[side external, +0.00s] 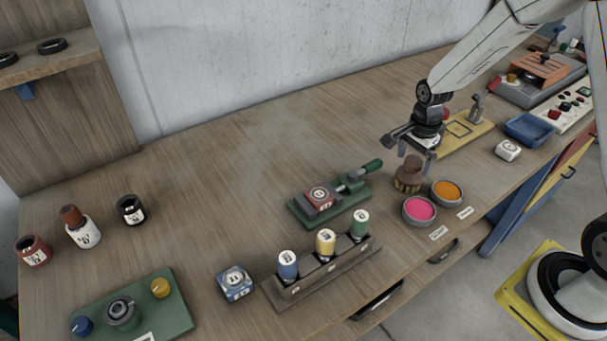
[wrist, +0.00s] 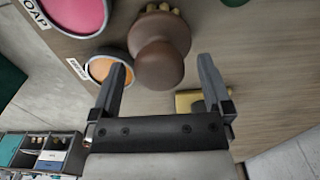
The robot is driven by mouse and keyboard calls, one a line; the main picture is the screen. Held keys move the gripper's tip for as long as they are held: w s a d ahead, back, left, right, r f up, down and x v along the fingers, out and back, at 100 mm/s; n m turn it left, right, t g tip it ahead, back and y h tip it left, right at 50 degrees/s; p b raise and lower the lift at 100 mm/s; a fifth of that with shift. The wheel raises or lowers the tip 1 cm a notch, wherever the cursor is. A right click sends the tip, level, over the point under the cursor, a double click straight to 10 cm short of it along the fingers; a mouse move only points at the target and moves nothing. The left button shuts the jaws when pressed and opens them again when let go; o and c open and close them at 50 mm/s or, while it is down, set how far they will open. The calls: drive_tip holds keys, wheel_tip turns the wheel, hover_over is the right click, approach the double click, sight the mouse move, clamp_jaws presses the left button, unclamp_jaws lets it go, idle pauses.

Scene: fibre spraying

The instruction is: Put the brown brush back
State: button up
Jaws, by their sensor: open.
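The brown brush (side external: 408,178), with a rounded knob on top and pale bristles below, stands upright on the wooden table, behind the pink and orange bowls. In the wrist view the brush (wrist: 158,58) shows from above, its knob pointing at the camera. My gripper (side external: 416,160) is open and points down just above the brush. In the wrist view my gripper (wrist: 163,70) has one finger on each side of the knob, with gaps visible. I cannot tell whether the fingertips reach down to the knob's height.
A pink bowl (side external: 419,210) and an orange bowl (side external: 447,193) sit close in front of the brush. A green clamp fixture (side external: 330,202) lies to its left, and a yellow board (side external: 462,133) behind right. A rack of bottles (side external: 320,270) stands front left.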

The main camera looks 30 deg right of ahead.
wheel_tip(320, 180, up, 10)
idle(0.6)
drive_tip(key=shift+a, duration=0.1)
idle(0.3)
drive_tip(key=s+a+f+n+t, duration=0.2)
drive_tip(key=s+a+n, duration=0.6)
drive_tip(key=n, duration=1)
drive_tip(key=s+f, duration=0.1)
drive_tip(key=s, duration=0.1)
drive_tip(key=shift+s+a+f+t, duration=0.15)
drive_tip(key=shift+s+t, duration=0.15)
